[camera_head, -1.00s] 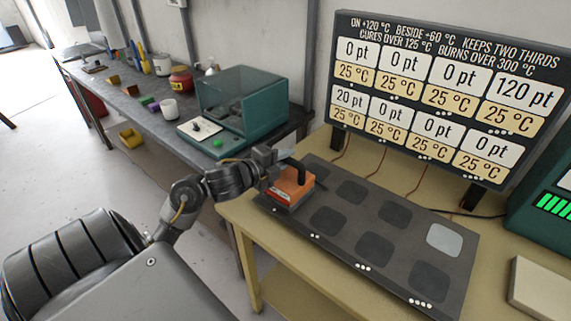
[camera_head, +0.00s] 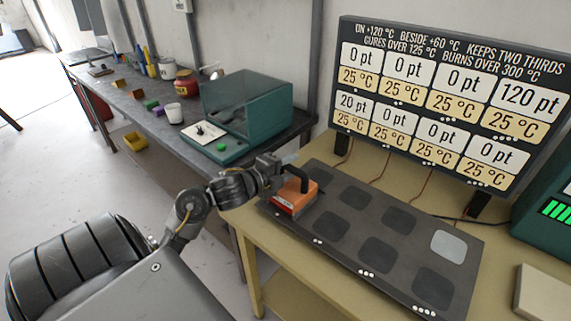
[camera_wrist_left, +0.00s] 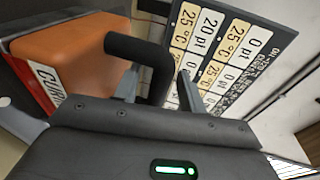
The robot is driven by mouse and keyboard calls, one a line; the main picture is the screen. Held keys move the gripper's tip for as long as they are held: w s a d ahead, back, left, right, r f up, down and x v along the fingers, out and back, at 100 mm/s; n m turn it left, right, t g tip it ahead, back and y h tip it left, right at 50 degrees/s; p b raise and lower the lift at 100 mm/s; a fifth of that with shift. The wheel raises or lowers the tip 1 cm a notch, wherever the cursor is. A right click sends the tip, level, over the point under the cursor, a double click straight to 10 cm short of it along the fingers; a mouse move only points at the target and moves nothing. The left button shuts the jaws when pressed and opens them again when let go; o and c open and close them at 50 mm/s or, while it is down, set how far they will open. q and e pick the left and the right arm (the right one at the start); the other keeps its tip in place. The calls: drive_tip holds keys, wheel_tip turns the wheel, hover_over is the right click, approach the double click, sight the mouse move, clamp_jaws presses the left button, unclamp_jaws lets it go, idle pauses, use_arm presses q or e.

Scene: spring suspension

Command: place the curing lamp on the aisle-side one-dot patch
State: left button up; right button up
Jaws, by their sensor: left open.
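The curing lamp (camera_head: 291,197) is an orange block with a black loop handle and a white label. It sits upright on the near-left corner of the dark heater plate (camera_head: 345,262), covering the first patch of the near row, left of the two-dot patch (camera_head: 326,227). My left gripper (camera_head: 288,164) is open at the lamp's handle. In the left wrist view the handle (camera_wrist_left: 137,52) bends down close to the fingers (camera_wrist_left: 160,88); contact cannot be told. My right gripper is out of view.
A board with points and temperatures (camera_head: 440,100) stands behind the plate. One pale patch (camera_head: 448,246) lies at the plate's far right. A green glass-covered case (camera_head: 245,110) stands on the grey bench to the left. A green device (camera_head: 548,200) is at right.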

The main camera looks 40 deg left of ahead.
use_arm(q)
drive_tip(key=d+p+v, duration=0.1)
drive_tip(key=p+v, duration=0.1)
drive_tip(key=v, duration=1)
drive_tip(key=shift+a+r, duration=0.2)
drive_tip(key=shift+a, duration=0.25)
